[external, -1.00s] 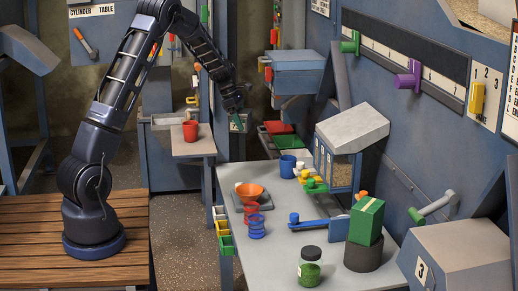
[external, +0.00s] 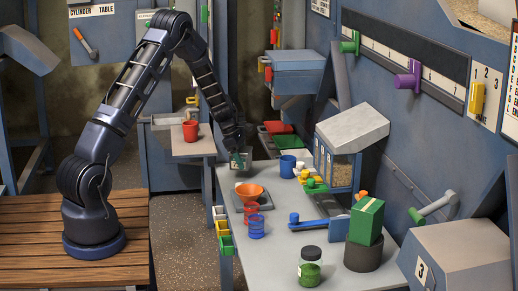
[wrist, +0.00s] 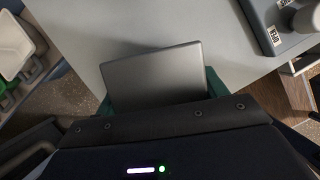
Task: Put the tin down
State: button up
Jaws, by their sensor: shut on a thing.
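The tin (wrist: 155,75) is a plain grey, box-shaped thing in the wrist view, seen from above. My gripper (external: 240,161) is shut on it, with teal fingers along its two sides. In the external view my gripper points down at the far left end of the grey worktable (external: 286,257). The tin is small and largely hidden there. In the wrist view the tin lies over the table's edge region. I cannot tell whether its underside touches the tabletop.
An orange bowl (external: 250,191) on a dark plate stands in front of my gripper, with a red cup (external: 251,209) and a blue cup (external: 257,226) nearer. A blue mug (external: 288,166) is to the right. Small bins (external: 223,228) hang along the table's left edge.

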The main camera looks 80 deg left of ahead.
jog(key=shift+f, duration=1.65)
jog(key=shift+f, duration=0.1)
jog(key=o, duration=1.2)
jog(key=shift+c, duration=0.2)
jog(key=v, duration=1.2)
